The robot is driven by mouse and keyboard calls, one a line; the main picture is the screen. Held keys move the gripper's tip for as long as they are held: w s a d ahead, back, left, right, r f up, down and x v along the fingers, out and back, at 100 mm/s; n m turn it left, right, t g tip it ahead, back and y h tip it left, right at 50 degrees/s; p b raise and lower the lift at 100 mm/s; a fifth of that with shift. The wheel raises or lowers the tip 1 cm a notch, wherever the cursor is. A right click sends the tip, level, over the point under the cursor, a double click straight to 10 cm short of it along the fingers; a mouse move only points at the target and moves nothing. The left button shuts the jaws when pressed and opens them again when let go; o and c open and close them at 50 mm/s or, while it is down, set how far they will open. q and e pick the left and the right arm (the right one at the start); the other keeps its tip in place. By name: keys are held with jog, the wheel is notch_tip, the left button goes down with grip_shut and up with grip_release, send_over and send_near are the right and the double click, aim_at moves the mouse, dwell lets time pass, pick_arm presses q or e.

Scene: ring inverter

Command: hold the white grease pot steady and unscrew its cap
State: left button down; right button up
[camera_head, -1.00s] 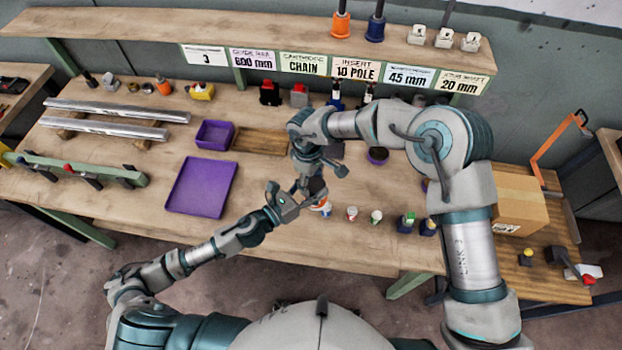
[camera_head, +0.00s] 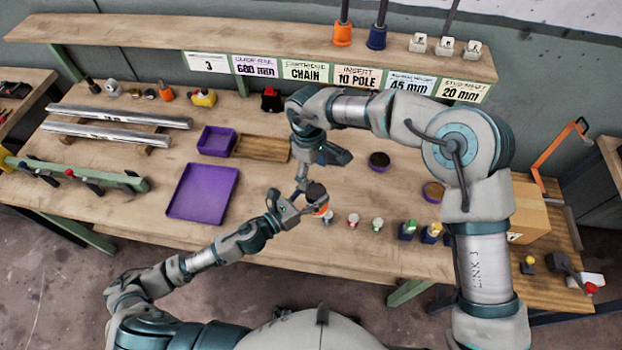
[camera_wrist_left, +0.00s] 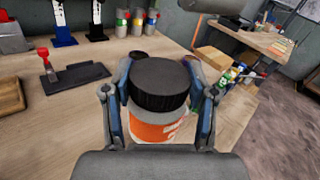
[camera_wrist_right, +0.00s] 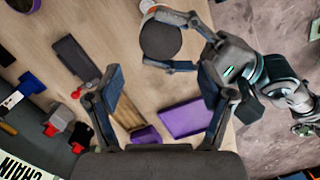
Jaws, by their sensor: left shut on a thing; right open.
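The grease pot (camera_wrist_left: 158,125) has a white body with an orange label and a wide black cap (camera_wrist_left: 160,82), which is on it. The pot stands upright near the front of the bench. My left gripper (camera_head: 308,200) is shut around the pot, one finger on each side, below the cap in the left wrist view. My right gripper (camera_wrist_right: 160,90) is open and empty. In the right wrist view the black cap (camera_wrist_right: 160,40) lies beyond its fingers, apart from them. In the head view the cap (camera_head: 316,191) shows just below the right gripper.
A purple tray (camera_head: 202,192) and a purple bin (camera_head: 216,140) lie to the left. Small bottles (camera_head: 353,221) stand right of the pot. A round dark dish (camera_head: 379,161) sits behind. A cardboard box (camera_head: 528,208) stands at the right end. Bare bench lies around the pot.

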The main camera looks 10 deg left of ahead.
aim_at(315, 191)
jog(key=shift+r, duration=0.35)
jog(key=f, duration=0.7)
jog(key=shift+s+d+f, duration=0.35)
jog(key=shift+d+f, duration=0.05)
jog(key=shift+c, duration=0.3)
jog(key=c, duration=1.2)
jog(key=o, duration=1.3)
